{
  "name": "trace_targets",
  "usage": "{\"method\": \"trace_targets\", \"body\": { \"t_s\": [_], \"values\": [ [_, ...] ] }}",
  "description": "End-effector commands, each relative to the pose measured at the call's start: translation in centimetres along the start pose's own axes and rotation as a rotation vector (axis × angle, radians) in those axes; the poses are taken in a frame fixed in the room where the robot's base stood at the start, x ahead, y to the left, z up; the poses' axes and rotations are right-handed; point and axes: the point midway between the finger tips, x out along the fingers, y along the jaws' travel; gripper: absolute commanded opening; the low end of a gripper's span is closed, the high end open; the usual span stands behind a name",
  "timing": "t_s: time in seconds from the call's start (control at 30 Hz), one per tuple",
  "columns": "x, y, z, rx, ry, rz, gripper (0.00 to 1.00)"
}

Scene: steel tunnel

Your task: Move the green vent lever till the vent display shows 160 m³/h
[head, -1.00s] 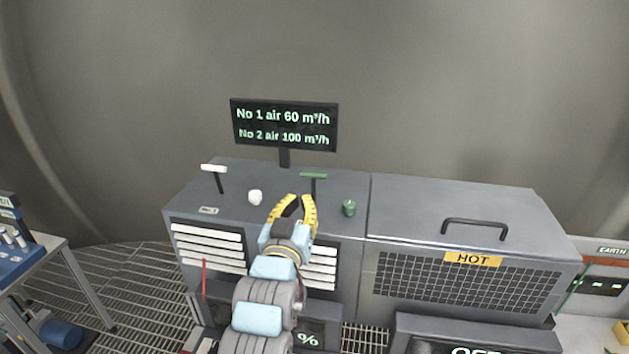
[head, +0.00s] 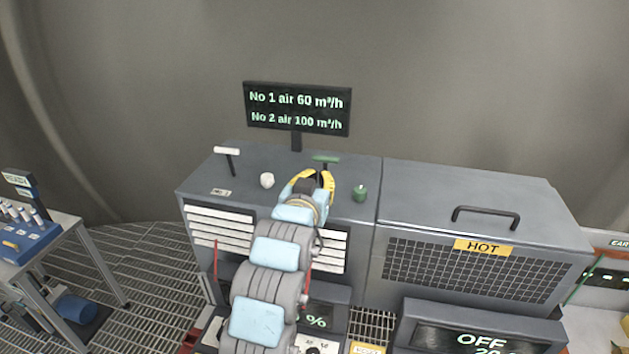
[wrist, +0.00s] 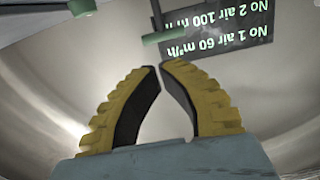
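The green vent lever (head: 326,159), a green crossbar on a dark stem, stands on the grey console top. My gripper (head: 320,172) is right in front of it and partly covers its stem in the head view. In the wrist view, which is upside down, the lever's green bar (wrist: 165,36) lies just beyond the fingertips (wrist: 160,67). A narrow gap shows between the fingers, with nothing seen in it. I cannot tell whether a finger touches the lever. The display (head: 297,109) reads No 1 air 60 m³/h and No 2 air 100 m³/h.
A white lever (head: 228,155) and a white knob (head: 267,180) are to the left. A green knob (head: 360,193) is close to my gripper's right. A box marked HOT (head: 480,200) with a black handle adjoins on the right. A side table (head: 60,235) stands at left.

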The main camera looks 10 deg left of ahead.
Motion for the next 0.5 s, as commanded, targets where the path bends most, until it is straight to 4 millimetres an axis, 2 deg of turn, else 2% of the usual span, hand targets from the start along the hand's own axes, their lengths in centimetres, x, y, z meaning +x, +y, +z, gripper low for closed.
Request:
{"method": "trace_targets", "body": {
  "t_s": [0.5],
  "values": [
    [5.8, 0.1, -0.1, -0.001, -0.002, 0.002, 0.0]
  ]
}}
